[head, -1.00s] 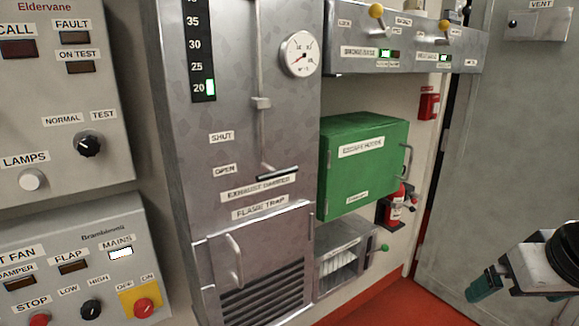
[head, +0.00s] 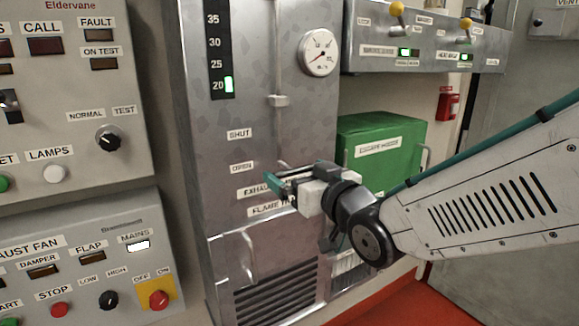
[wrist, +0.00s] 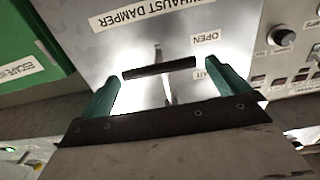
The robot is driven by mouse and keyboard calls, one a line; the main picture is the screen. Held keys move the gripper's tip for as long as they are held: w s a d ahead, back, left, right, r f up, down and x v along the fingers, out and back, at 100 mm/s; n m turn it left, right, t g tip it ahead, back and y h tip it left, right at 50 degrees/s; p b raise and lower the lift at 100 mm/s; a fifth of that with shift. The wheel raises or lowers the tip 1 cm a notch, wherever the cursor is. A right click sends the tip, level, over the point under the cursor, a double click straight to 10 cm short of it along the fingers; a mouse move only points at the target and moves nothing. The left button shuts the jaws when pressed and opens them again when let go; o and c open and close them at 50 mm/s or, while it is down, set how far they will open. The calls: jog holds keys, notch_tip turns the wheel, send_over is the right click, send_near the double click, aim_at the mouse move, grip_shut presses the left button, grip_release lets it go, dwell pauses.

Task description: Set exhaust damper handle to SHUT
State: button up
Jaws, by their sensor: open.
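The exhaust damper handle (wrist: 159,68) is a black bar on a thin metal rod, seen in the wrist view in front of the grey cabinet. My gripper (wrist: 163,74) is open, with a green finger beyond each end of the bar. No clear contact shows. In the head view my gripper (head: 277,187) is in front of the cabinet by the OPEN label (head: 242,167) and hides most of the handle.
The grey cabinet (head: 200,150) has a round gauge (head: 319,53) above and a flame trap door with a handle below. A green escape hood box (head: 383,140) is close on the right. Control panels with knobs and buttons (head: 80,240) are on the left.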

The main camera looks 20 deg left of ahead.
aim_at(296, 170)
jog(key=shift+x, duration=2.2)
jog(key=shift+d, duration=0.1)
jog(key=c, duration=1.3)
notch_tip(296, 170, up, 8)
jog(key=shift+w+f, duration=0.1)
jog(key=o, duration=1.3)
jog(key=shift+f, duration=0.1)
jog(key=v, duration=0.7)
jog(key=shift+s+d, duration=0.25)
jog(key=shift+s, duration=0.05)
